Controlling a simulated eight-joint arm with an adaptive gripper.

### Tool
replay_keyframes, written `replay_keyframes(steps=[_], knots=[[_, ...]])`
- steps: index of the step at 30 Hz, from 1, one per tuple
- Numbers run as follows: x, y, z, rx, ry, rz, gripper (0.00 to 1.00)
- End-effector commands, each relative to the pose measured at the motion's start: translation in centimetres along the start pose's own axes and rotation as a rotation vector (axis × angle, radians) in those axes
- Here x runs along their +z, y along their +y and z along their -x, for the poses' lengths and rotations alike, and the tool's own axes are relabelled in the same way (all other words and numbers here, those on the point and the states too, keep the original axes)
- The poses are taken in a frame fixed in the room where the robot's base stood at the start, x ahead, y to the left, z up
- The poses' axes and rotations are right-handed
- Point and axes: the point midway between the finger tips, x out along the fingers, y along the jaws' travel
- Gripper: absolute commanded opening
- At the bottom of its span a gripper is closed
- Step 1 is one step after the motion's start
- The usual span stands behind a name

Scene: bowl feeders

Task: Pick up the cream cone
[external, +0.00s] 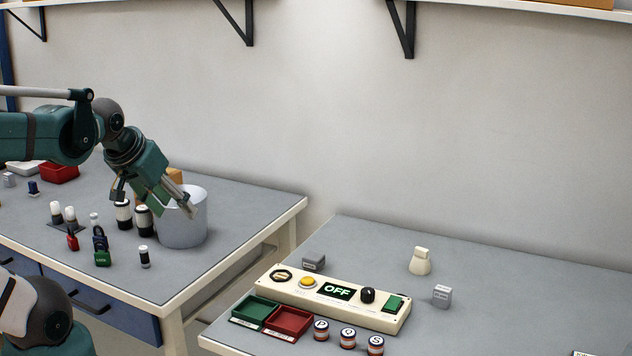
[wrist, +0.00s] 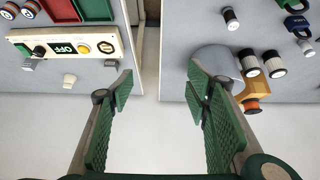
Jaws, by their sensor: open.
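The cream cone (external: 420,263) stands upright on the right table, with a small blocky top. It also shows as a small cream shape in the wrist view (wrist: 69,80), left of my fingers. My gripper (external: 178,200) is over the left table, at the bucket and well to the left of the cone. In the wrist view my gripper (wrist: 160,84) has its green-padded fingers spread wide, with nothing between them but the gap between the tables.
A grey bucket (external: 184,228) and several black-and-white cylinders stand by my gripper. On the right table, a control panel (external: 335,300) reading OFF and a dark grey block (external: 314,262) lie left of the cone; a light grey block (external: 442,295) is in front. A gap separates the tables.

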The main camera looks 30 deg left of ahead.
Motion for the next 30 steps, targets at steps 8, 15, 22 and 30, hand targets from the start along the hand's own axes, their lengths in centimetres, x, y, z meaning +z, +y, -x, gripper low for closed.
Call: replay_keyframes(steps=[8, 15, 22, 30], knots=[[-0.4, 0.2, 0.0, 0.003, -0.004, -0.010, 0.48], [-2.6, 1.1, 0.0, 0.023, -0.023, -0.064, 0.48], [-6.0, 2.8, -0.4, 0.060, -0.055, -0.159, 0.48], [-10.0, 5.1, -1.4, 0.108, -0.093, -0.279, 0.48]])
